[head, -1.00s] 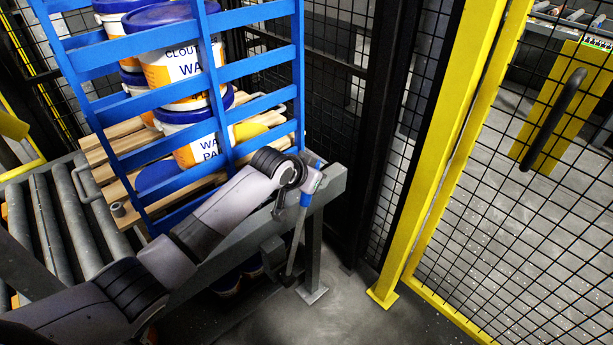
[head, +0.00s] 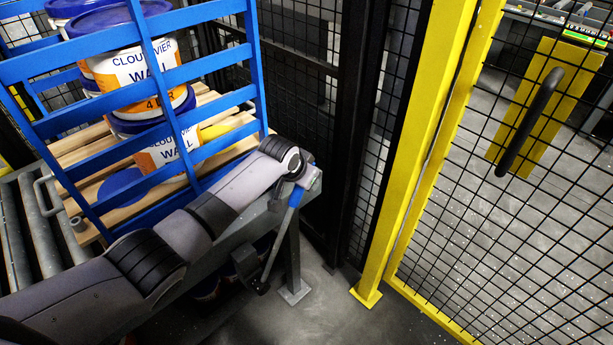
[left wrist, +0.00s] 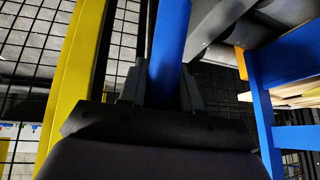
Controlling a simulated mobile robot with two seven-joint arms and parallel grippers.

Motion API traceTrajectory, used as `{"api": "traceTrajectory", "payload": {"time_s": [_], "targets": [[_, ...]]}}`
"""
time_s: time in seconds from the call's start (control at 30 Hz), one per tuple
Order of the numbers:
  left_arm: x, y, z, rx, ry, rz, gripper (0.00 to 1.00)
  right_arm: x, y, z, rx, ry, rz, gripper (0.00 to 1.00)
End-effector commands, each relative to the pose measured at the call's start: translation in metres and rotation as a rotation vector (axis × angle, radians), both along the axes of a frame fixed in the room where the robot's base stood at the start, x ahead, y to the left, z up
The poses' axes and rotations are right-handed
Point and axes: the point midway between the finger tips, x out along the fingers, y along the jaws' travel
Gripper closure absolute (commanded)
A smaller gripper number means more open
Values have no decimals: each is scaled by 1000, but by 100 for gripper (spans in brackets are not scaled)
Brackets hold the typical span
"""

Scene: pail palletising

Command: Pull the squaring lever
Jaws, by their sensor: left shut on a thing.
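The squaring lever (head: 272,248) is a thin grey rod with a blue grip (head: 294,198) at its top. It leans in the head view, top to the right, beside the end of the grey conveyor frame. My left arm reaches across from the lower left, and my left gripper (head: 298,182) is at the blue grip. In the left wrist view the blue grip (left wrist: 170,45) runs between the fingers of my left gripper (left wrist: 160,90), which is shut on it. The fingertips are small and partly hidden in the head view. My right gripper is not in view.
A blue slatted frame (head: 205,72) stands in front of stacked white pails (head: 140,72) on a wooden pallet (head: 90,150). Rollers (head: 38,225) lie at left. A yellow post (head: 405,160) and mesh gate with a black handle (head: 530,122) stand at right. Some floor (head: 325,310) is clear.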

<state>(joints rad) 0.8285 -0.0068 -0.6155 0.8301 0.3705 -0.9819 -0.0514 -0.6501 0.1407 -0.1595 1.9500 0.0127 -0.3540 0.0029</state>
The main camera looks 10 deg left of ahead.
Motion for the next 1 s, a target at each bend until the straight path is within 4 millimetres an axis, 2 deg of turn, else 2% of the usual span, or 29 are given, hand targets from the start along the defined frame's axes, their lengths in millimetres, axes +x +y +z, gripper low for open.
{"api": "traceTrajectory", "payload": {"time_s": [0.33,0.37,0.4,0.43,0.77,1.0], "targets": [[0,-1,0,-3,-2,-1,100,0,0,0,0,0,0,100],[0,-1,0,-3,-2,-1,64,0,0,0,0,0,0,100],[0,-1,0,-3,-2,-1,50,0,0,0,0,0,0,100],[0,-1,0,-2,-1,-1,46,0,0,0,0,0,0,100],[-1,0,1,-1,0,-1,46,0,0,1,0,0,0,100],[-8,3,15,-2,-1,-2,46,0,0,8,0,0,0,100]]}}
